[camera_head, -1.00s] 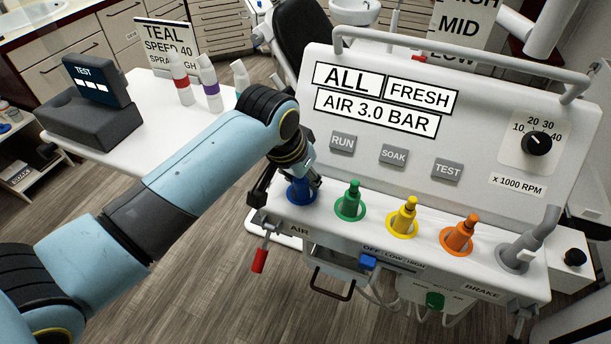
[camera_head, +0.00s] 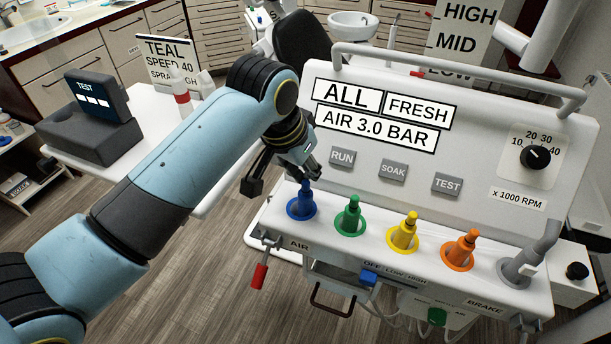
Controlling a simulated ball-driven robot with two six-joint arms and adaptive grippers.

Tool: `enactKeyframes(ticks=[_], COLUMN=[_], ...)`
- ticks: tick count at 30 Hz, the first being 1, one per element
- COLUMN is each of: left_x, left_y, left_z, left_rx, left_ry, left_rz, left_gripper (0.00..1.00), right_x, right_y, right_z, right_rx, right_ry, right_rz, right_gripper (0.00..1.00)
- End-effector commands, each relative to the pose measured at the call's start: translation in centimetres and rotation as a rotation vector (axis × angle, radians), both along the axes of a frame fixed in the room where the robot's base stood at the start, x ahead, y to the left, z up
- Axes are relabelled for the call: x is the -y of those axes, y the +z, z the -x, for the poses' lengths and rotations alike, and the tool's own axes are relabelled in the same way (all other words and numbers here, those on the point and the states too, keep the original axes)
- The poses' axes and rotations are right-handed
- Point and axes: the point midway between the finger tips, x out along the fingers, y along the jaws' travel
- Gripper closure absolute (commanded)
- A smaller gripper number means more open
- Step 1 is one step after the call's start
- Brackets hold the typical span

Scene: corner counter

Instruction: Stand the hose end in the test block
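The blue hose end (camera_head: 301,204) stands upright in its ringed holder at the left of the unit's front ledge. Green (camera_head: 348,217), yellow (camera_head: 402,234), orange (camera_head: 459,251) and grey (camera_head: 516,267) hose ends stand in holders to its right. My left gripper (camera_head: 281,182) is just above the blue hose end, its fingers spread apart and empty; whether a fingertip touches the hose's top I cannot tell. The dark test block (camera_head: 90,141), with a TEST screen (camera_head: 94,94) at its back, sits on the white side table at the left. My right gripper is not in view.
A sign (camera_head: 168,62) reads TEAL, SPEED 40. A bottle with a red band (camera_head: 182,98) stands before it; my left arm covers other bottles. The unit's panel (camera_head: 480,150) reads ALL, FRESH, AIR 3.0 BAR. A red-handled lever (camera_head: 260,275) hangs below the ledge.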

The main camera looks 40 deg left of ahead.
Motion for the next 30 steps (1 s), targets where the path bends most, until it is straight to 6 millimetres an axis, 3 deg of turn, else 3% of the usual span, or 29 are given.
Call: enactKeyframes(ticks=[9,17,26,30], left_x=[0.0,0.0,0.0,-0.1], left_y=[0.4,0.3,0.4,1.8], left_z=[0.0,0.0,0.1,0.6], left_rx=[0.0,-0.001,-0.002,0.002], left_ry=[0.0,0.0,0.0,0.0], left_rz=[-0.001,-0.001,-0.001,-0.001], left_gripper=[1.0,0.68,0.68,0.68], right_x=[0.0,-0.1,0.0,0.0], right_y=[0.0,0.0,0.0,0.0], right_z=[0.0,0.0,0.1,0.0], right_rx=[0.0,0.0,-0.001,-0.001], right_ry=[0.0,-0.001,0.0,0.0], right_rz=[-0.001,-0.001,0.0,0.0], right_gripper=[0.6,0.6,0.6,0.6])
